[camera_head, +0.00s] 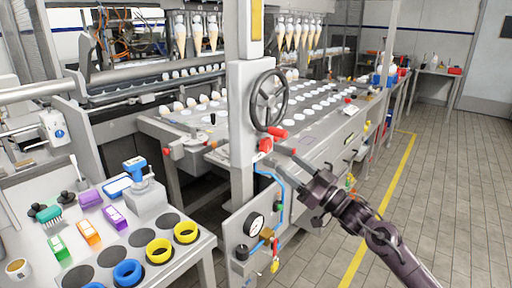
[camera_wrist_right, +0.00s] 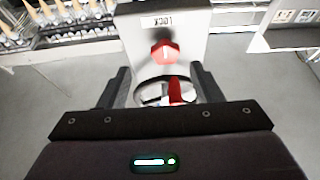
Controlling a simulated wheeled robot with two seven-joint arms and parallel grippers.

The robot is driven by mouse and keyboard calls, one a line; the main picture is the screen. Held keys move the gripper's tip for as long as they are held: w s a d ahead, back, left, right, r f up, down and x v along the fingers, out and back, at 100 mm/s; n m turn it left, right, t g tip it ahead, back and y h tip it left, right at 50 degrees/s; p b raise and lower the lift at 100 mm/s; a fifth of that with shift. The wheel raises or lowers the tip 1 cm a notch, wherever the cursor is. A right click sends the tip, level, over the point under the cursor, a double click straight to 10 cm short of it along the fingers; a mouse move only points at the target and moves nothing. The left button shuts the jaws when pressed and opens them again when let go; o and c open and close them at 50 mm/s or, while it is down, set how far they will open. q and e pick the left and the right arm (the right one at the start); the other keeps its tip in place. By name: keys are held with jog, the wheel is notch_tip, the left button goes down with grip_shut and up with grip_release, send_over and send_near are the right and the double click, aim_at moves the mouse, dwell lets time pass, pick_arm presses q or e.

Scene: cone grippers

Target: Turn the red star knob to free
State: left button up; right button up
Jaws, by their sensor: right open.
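The red star knob (camera_wrist_right: 165,53) sits on the pale machine column in the right wrist view, with a small white mark on its face. A label (camera_wrist_right: 163,21) that appears to read LOCK, upside down, is beyond it. In the head view the knob (camera_head: 265,145) is on the column below the handwheel. My right gripper (camera_wrist_right: 160,84) is open and empty, its two dark fingers spread on either side of the column, short of the knob. In the head view the right gripper (camera_head: 292,164) is just right of and below the knob. My left gripper is not in view.
A dark handwheel (camera_head: 269,100) with a red handle (camera_head: 277,133) is close above the knob. A pressure gauge (camera_head: 254,225) and blue tubing are below. A side table (camera_head: 198,252) with colored blocks and rings stands at left. The tiled floor at right is open.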

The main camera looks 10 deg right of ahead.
aim_at(268, 145)
jog(key=shift+y, duration=0.3)
jog(key=x, duration=0.2)
jog(key=p+x, duration=0.1)
jog(key=x, duration=0.1)
jog(key=r+x, duration=0.1)
jog(key=x, duration=0.1)
jog(key=shift+a+r, duration=0.15)
jog(key=shift+a, duration=0.15)
jog(key=shift+w+a+r+p, duration=0.1)
jog(key=shift+w+a+p, duration=0.1)
jog(key=shift+p, duration=0.1)
jog(key=shift+w+a, duration=0.1)
jog(key=shift+w, duration=0.05)
jog(key=c, duration=0.9)
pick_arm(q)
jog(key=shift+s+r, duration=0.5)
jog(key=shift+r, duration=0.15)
pick_arm(e)
jog(key=shift+c, duration=0.4)
